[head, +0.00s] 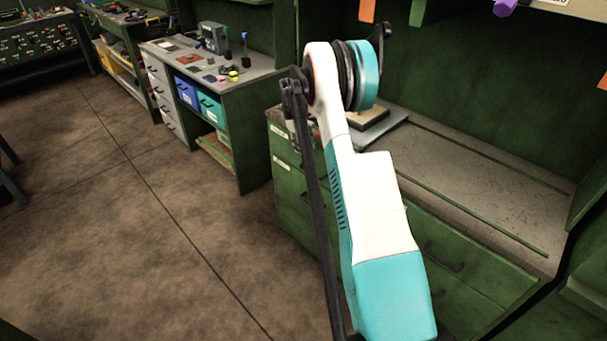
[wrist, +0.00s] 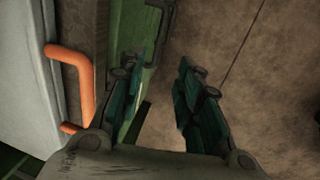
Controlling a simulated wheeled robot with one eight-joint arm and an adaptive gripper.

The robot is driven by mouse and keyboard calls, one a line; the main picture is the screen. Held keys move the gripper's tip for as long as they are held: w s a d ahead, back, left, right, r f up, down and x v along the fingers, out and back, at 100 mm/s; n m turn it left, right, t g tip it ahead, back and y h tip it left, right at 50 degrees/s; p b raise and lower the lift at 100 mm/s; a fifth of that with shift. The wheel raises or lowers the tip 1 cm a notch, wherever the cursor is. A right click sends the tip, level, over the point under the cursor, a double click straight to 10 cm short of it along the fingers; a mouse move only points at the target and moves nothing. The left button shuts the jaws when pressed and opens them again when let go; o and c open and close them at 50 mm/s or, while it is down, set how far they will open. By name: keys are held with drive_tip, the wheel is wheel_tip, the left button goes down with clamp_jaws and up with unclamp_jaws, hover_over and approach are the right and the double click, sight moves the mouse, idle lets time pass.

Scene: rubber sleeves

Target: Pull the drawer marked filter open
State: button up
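A green drawer cabinet (head: 292,208) stands behind my arm in the head view. Its left drawers carry small white labels, too small to read, so I cannot tell which is marked filter. A wider drawer front (head: 468,268) with a dark handle shows right of my arm. My gripper (wrist: 162,65) is open and empty in the wrist view, its two fingers apart above the floor. A green front with a dark handle (wrist: 160,8) shows beyond the left finger. My gripper is not visible in the head view, where my arm covers part of the drawers.
A pale box-like thing with an orange handle (wrist: 75,75) is close left of my gripper in the wrist view. The cabinet's worktop (head: 480,190) has a grey flat item (head: 385,127) on it. Another bench (head: 240,85) stands further left. Brown floor (head: 130,230) is clear at left.

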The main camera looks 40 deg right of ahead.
sight(309, 173)
drive_tip(key=d+f+b, duration=0.1)
drive_tip(key=f, duration=0.3)
drive_tip(key=d+f+b, duration=0.1)
drive_tip(key=f+b, duration=0.1)
drive_tip(key=f, duration=0.3)
drive_tip(key=f+b, duration=0.1)
drive_tip(key=f, duration=0.3)
drive_tip(key=shift+d+f+b, duration=0.25)
drive_tip(key=shift+d+b, duration=0.05)
drive_tip(key=shift+d, duration=0.1)
clamp_jaws()
